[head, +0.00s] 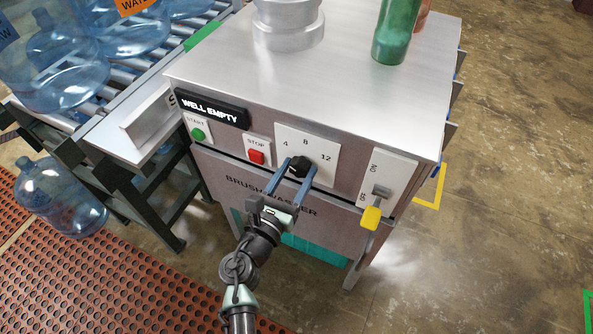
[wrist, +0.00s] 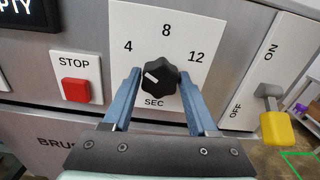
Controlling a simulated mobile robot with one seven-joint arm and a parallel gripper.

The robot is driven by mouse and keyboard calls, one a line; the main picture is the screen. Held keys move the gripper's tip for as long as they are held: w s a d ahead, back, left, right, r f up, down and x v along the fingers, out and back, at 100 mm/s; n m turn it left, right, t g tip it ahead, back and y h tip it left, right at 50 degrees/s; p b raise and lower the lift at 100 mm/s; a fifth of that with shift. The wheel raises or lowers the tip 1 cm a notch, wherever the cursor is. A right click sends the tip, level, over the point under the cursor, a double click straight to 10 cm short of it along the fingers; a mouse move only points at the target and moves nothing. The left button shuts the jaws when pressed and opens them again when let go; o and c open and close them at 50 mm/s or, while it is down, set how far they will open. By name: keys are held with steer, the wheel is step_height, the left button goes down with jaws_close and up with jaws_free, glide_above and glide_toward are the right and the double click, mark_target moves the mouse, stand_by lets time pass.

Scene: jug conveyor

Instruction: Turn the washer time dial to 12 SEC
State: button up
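The washer time dial is a black lobed knob (head: 299,166) on a white plate marked 4, 8, 12 and SEC. It also shows in the wrist view (wrist: 161,78), where its white mark points up and left, toward the 4. My gripper (head: 297,168) reaches the front of the washer, with one blue finger on each side of the dial. In the wrist view my gripper (wrist: 159,76) is open, with small gaps seen between the fingers and the knob. The 12 label (wrist: 196,57) is above and right of the knob.
A red STOP button (head: 256,157) and a green START button (head: 198,134) are left of the dial. A yellow-tipped ON/OFF lever (head: 371,217) is to the right, down at OFF. The display (head: 212,107) reads WELL EMPTY. A green bottle (head: 397,30) stands on the washer top.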

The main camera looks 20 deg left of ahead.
steer(key=c, duration=0.7)
steer(key=shift+c, duration=0.2)
